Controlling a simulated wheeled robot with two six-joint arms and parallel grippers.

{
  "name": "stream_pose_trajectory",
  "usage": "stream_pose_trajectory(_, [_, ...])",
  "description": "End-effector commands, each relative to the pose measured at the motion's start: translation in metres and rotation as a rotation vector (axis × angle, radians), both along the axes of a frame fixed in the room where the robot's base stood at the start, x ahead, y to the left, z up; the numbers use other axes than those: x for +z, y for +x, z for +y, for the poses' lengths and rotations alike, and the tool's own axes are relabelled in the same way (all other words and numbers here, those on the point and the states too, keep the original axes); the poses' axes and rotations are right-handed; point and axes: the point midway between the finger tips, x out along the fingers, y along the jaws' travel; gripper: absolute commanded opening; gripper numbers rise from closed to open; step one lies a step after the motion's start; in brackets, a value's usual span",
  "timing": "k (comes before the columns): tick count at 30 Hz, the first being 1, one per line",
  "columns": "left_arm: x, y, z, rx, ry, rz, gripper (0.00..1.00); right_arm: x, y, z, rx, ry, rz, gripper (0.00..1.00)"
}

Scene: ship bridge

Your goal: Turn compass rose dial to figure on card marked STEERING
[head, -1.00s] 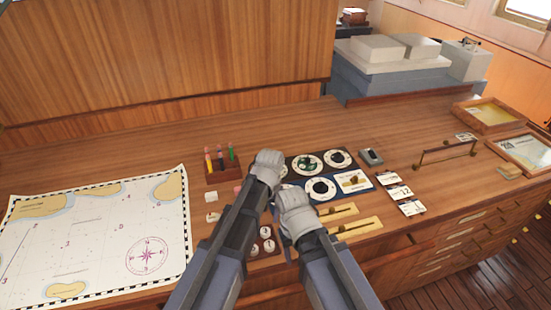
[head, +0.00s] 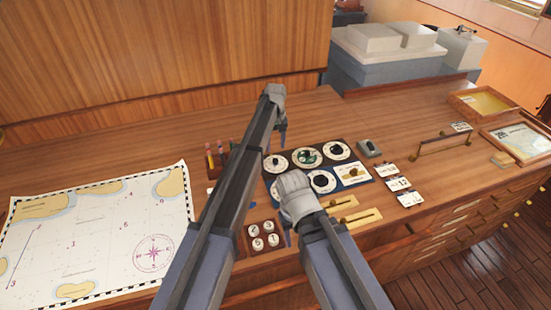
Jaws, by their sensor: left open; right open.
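Two dark panels on the wooden counter carry several round white dials with black knobs. One dial (head: 307,157) in the back row has a green and white centre; it may be the compass rose dial, but I cannot read its marks. Three small cards stand to the right: a back card (head: 390,170), a middle card (head: 398,184) and a front card (head: 409,198); their words are too small to read. My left gripper (head: 282,130) is open and empty, raised behind and left of the dials. My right gripper (head: 289,215) is open over the front panel's left part, hiding some of it.
A sea chart (head: 95,235) lies at left. A rack of coloured pens (head: 213,160) is partly behind my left arm. A block of round white knobs (head: 263,236) and brass sliders (head: 355,219) lie in front. A brass rail (head: 445,143) and wooden trays (head: 484,103) stand at right.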

Motion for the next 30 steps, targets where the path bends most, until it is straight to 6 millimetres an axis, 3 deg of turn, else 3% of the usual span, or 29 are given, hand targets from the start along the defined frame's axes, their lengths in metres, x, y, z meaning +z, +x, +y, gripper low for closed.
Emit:
stream_pose_trajectory(9, [-0.045, 0.000, 0.000, -0.001, 0.000, 0.000, 0.59, -0.045, 0.000, 0.000, 0.005, -0.001, 0.000, 0.53])
stream_pose_trajectory(15, [-0.065, 0.000, 0.000, -0.001, 0.000, 0.000, 0.59, -0.065, 0.000, 0.000, 0.005, -0.001, 0.000, 0.53])
stream_pose_trajectory(26, [-0.066, 0.000, 0.000, -0.001, 0.000, 0.000, 0.59, -0.066, 0.000, 0.000, 0.004, -0.001, 0.000, 0.53])
stream_pose_trajectory(30, [-0.066, 0.000, 0.000, -0.001, 0.000, 0.000, 0.44, -0.066, 0.000, 0.000, 0.004, -0.001, 0.000, 0.53])
